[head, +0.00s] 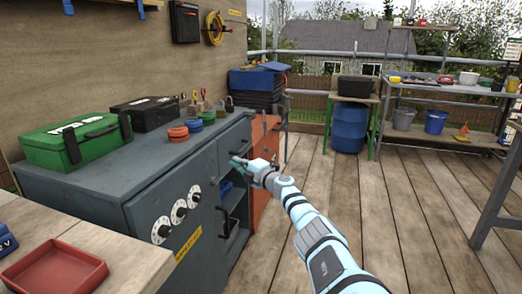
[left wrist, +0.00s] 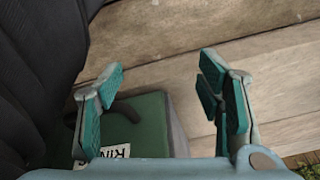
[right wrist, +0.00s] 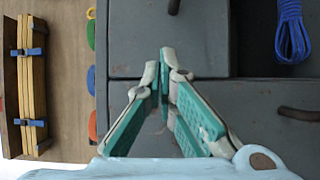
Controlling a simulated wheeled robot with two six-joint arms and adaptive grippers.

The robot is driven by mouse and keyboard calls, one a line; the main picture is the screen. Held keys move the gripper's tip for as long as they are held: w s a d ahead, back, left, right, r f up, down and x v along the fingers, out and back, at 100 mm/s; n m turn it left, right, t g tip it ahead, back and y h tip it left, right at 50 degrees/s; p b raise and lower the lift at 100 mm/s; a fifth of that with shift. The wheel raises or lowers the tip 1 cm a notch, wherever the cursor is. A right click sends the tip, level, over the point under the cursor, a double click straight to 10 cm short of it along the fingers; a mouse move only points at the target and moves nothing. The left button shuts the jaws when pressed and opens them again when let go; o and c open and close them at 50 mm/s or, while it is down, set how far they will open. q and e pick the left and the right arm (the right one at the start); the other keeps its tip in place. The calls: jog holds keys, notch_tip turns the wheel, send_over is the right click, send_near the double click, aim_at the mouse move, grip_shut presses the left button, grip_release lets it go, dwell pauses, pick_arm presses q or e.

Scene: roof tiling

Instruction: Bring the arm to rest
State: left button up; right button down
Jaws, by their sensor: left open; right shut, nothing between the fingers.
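My right arm reaches in from the lower right of the head view. My right gripper (head: 240,163) is at the front of the grey cabinet (head: 100,180), near its top edge. In the right wrist view the right gripper's fingers (right wrist: 164,72) are together with nothing between them, in front of the grey drawer fronts. I cannot tell whether they touch the cabinet. My left gripper (left wrist: 160,82) shows only in the left wrist view. Its fingers are wide apart and empty, over wooden planks and a green case (left wrist: 140,125).
A blue coil (right wrist: 292,32) sits in an open cabinet compartment. The cabinet top holds a green toolbox (head: 75,140), a black case (head: 146,113) and small coloured discs. A red tray (head: 55,270) lies on the bench at lower left. The plank floor (head: 400,190) is open to the right.

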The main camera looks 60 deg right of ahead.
notch_tip(320, 180, up, 8)
jog(key=shift+r, duration=0.2)
